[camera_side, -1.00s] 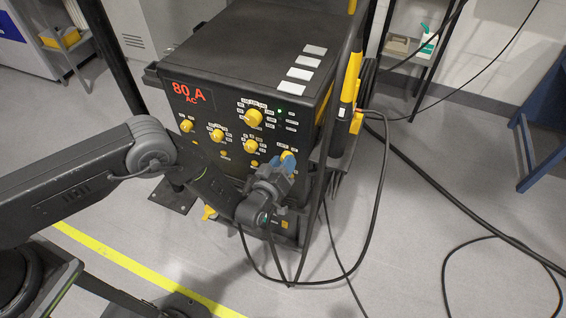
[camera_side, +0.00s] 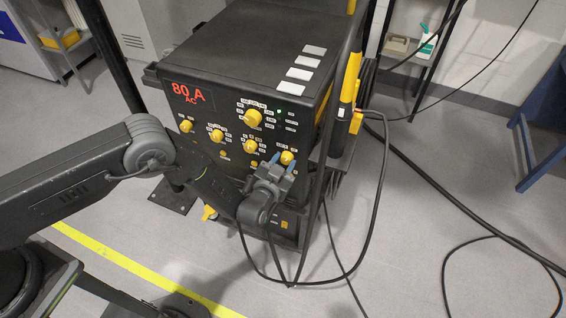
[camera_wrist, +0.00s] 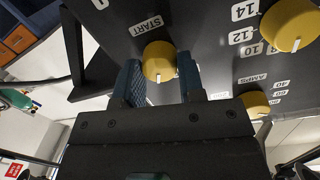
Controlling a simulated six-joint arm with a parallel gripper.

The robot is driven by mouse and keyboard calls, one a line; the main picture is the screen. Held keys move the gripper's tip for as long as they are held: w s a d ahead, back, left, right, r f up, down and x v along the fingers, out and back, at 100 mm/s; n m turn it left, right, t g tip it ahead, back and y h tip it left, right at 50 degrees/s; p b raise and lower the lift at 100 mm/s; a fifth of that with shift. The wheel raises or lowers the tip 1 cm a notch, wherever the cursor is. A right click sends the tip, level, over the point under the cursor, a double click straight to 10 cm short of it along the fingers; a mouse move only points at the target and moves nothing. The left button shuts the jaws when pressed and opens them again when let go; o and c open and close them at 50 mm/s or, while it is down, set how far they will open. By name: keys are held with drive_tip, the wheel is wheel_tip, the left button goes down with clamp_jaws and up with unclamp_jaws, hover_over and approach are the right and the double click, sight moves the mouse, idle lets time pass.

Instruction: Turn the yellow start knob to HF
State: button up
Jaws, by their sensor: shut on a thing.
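The yellow start knob (camera_wrist: 158,58) sits under the word START on the dark panel in the wrist view, with a white pointer mark at its lower edge. My gripper (camera_wrist: 159,68) has one blue finger on each side of the knob and is shut on it. In the side view, the knob (camera_side: 287,156) is at the lower right of the machine's front, with my gripper (camera_side: 282,163) at it from below. I cannot read an HF mark; the lettering around the knob is partly hidden or too small.
Other yellow knobs (camera_side: 254,117) are on the same panel, one of them close by at the right in the wrist view (camera_wrist: 288,24). A black cable (camera_side: 382,190) hangs beside the machine. A dark upright post (camera_side: 318,165) stands just right of my gripper.

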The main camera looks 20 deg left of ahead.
drive_tip(key=shift+m, duration=0.5)
drive_tip(key=o, duration=0.9)
drive_tip(key=shift+o, duration=0.2)
drive_tip(key=s+r, duration=0.1)
drive_tip(key=s, duration=1.2)
drive_tip(key=shift+s+a, duration=0.2)
drive_tip(key=shift+s, duration=0.15)
